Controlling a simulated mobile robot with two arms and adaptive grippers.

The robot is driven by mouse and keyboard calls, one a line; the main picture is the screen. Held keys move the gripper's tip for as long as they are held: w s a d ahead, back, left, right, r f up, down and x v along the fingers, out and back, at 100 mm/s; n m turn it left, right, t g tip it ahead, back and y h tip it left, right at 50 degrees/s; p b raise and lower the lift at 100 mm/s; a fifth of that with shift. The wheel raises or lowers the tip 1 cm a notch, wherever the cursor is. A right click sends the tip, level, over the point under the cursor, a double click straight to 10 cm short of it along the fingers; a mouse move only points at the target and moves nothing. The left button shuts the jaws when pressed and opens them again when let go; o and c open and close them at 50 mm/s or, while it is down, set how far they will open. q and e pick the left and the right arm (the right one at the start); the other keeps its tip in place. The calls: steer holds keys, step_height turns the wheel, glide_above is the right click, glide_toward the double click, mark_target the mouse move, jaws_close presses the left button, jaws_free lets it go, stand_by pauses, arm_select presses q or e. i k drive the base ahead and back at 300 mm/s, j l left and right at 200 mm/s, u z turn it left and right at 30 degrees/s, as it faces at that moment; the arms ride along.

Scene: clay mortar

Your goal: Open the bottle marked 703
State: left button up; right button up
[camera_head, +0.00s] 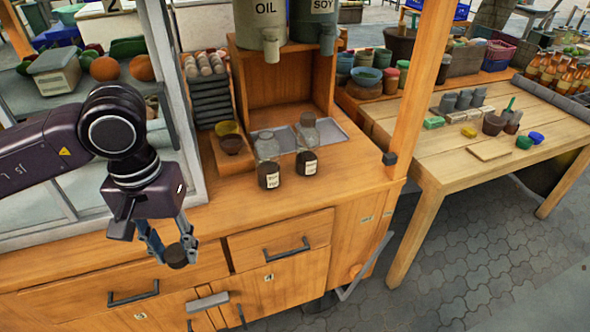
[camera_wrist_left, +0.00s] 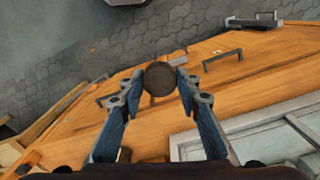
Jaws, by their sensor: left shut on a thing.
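Two glass bottles with dark contents and pale labels stand side by side on the wooden counter (camera_head: 225,192) in the head view. The left bottle (camera_head: 268,172) is nearer the front edge; the right bottle (camera_head: 307,158) is slightly behind it. Their label marks are too small to read, so I cannot tell which is 703. My left gripper (camera_head: 176,254) is shut on a dark round cap-like piece (camera_head: 175,257), held in front of the counter's front edge, left of and apart from both bottles. The dark piece (camera_wrist_left: 160,78) also shows between the fingertips in the left wrist view. My right gripper is out of view.
OIL (camera_head: 262,28) and SOY (camera_head: 313,28) dispensers hang behind the bottles. A wooden post (camera_head: 413,85) rises at the counter's right. Drawers with handles (camera_head: 286,246) are below. Counter space right of the bottles is clear.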

mark_target(267, 149)
steer(key=i+l, duration=0.25)
steer(key=l, duration=0.15)
steer(key=i+l, duration=0.25)
steer(key=l, duration=0.15)
steer(key=i+l, duration=0.25)
steer(key=l, duration=0.15)
steer(key=i+l, duration=0.25)
steer(key=l, duration=0.15)
steer(key=j+u, duration=0.05)
